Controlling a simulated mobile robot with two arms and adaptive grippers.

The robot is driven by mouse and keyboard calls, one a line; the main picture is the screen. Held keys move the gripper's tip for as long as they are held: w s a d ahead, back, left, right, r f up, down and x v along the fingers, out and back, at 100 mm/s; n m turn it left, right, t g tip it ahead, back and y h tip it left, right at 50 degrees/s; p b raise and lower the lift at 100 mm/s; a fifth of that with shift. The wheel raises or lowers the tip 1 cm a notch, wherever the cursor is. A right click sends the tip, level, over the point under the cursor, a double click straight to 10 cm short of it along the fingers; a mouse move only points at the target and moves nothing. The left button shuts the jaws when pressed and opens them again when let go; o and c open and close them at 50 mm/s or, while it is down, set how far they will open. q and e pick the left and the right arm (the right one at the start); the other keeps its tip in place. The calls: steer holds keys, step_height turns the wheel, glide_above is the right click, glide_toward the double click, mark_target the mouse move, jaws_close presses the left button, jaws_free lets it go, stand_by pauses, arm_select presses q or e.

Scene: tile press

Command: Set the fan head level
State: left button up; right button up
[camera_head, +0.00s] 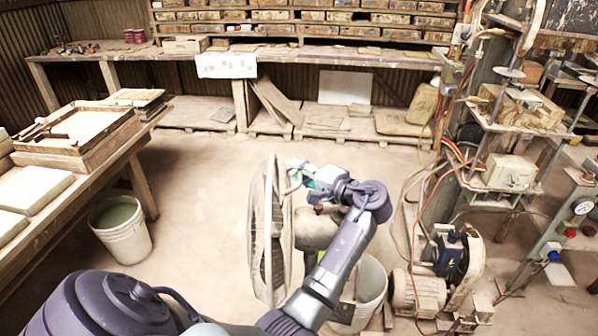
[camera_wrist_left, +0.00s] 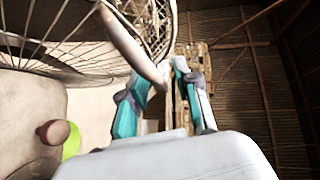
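The fan head (camera_head: 268,232), a round wire cage, is seen nearly edge-on in the middle of the head view, standing close to upright. Its motor housing (camera_head: 314,230) is to the right, partly hidden by my left arm. My left gripper (camera_head: 299,176), with teal fingers, is at the upper right of the cage. In the left wrist view, the cage (camera_wrist_left: 70,35) fills the upper left. A pale curved bar (camera_wrist_left: 130,42) runs down from it between the spread fingers of my left gripper (camera_wrist_left: 161,76). A gap shows beside the right finger. My right gripper is out of view.
A brown round knob (camera_wrist_left: 54,132) and a yellow-green part (camera_wrist_left: 71,141) show in the left wrist view. A pale bucket (camera_head: 371,288) and a motor-driven machine (camera_head: 440,275) stand right of the fan. A workbench (camera_head: 100,170) is on the left. Floor between bench and fan is mostly clear.

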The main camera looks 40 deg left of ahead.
arm_select(q)
steer(key=shift+s+a, duration=0.1)
steer(key=shift+d, duration=0.2)
steer(key=d+r, duration=0.1)
steer(key=d, duration=1)
steer(key=shift+s+d+r, duration=0.25)
steer(key=shift+d+r, duration=0.05)
steer(key=shift+r, duration=0.05)
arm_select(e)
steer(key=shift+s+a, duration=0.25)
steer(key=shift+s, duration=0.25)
arm_select(q)
steer(key=shift+f, duration=0.15)
